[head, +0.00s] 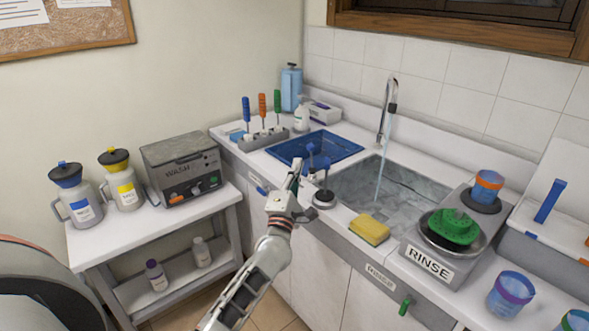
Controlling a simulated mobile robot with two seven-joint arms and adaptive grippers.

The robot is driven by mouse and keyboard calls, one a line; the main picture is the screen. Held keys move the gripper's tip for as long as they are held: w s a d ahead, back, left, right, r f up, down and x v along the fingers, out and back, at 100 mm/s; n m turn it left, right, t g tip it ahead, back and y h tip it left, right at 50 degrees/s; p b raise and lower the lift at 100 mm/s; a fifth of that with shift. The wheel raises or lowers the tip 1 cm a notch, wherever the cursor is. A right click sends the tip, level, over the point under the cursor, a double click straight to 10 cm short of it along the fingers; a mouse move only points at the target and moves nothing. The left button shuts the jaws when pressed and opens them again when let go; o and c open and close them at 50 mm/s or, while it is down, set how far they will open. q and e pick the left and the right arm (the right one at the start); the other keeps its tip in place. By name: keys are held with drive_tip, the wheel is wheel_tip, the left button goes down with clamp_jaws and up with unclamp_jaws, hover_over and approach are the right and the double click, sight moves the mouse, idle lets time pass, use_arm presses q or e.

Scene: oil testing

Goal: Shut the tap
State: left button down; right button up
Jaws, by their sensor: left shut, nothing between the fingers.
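The tap (388,103) is a chrome curved spout at the back of the sink (352,190). A stream of water (381,165) runs from it into the basin. My left gripper (296,172) is shut and empty, just left of this blue part. A small gap seems to lie between them, but contact is hard to judge. My right gripper is not in view.
A blue tray (316,147) lies left of the sink, with several coloured-handled tools (262,108) behind it. A yellow sponge (370,230) sits on the front edge. The RINSE unit (432,262) stands at right. A side table (120,236) holds jugs and a WASH unit (182,168).

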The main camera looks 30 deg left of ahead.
use_arm(q)
drive_tip(key=shift+s+d, duration=0.15)
drive_tip(key=shift+s, duration=0.75)
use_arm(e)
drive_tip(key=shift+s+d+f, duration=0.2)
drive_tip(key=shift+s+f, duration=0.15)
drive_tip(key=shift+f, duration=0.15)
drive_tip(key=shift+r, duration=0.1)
